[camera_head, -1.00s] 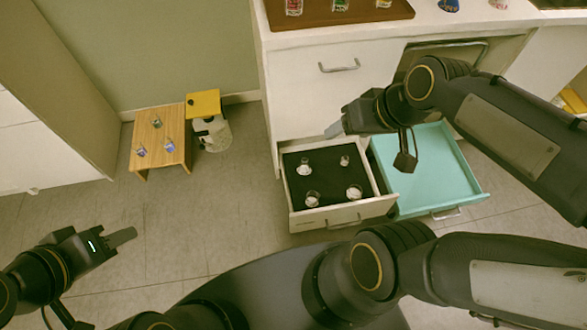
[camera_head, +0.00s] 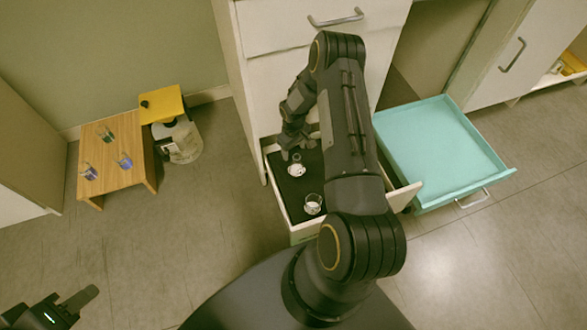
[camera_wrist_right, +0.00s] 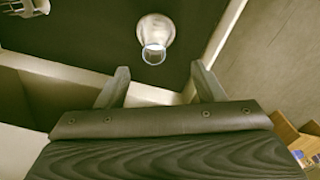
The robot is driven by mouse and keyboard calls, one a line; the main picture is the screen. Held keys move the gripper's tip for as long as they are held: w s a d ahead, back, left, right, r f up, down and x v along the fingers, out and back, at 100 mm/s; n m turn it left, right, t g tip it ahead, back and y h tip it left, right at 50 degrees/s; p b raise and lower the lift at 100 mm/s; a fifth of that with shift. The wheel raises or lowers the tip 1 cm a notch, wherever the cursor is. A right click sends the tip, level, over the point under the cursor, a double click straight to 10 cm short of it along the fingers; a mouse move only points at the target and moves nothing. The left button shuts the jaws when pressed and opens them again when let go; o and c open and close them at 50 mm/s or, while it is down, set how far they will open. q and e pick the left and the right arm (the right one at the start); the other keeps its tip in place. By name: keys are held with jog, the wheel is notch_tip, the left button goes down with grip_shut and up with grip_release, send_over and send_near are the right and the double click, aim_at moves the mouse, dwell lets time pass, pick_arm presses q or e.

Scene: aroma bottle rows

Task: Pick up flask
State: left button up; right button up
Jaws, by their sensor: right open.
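An open white drawer (camera_head: 303,232) with a black lining holds small clear glass flasks. One flask (camera_head: 296,169) stands near the back left, and another flask (camera_head: 313,204) stands nearer the front. My right arm hides the drawer's right part. My right gripper (camera_head: 298,145) is over the drawer's back, pointing down. In the right wrist view its fingers (camera_wrist_right: 160,82) are apart and empty. A clear flask (camera_wrist_right: 154,40) stands just beyond them, not between them. Part of another glass (camera_wrist_right: 25,7) shows at the top left corner. My left gripper (camera_head: 78,299) is low at the left, away from the drawer.
An open turquoise drawer (camera_head: 440,150) stands empty to the right. A small wooden table (camera_head: 117,163) at the left carries several small coloured bottles. A closed white drawer front (camera_head: 290,25) rises behind. Floor in front is clear.

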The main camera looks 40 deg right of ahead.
aim_at(297, 161)
jog(key=f+b, duration=0.1)
jog(key=f, duration=0.1)
jog(key=f+b, duration=0.1)
jog(key=f, duration=0.2)
jog(key=f+b, duration=0.1)
jog(key=f, duration=0.2)
jog(key=shift+s+d+f, duration=0.2)
jog(key=shift+s+d, duration=0.15)
jog(key=shift+s, duration=0.05)
jog(key=c, duration=1.1)
jog(key=shift+o, duration=0.2)
jog(key=shift+r, duration=0.1)
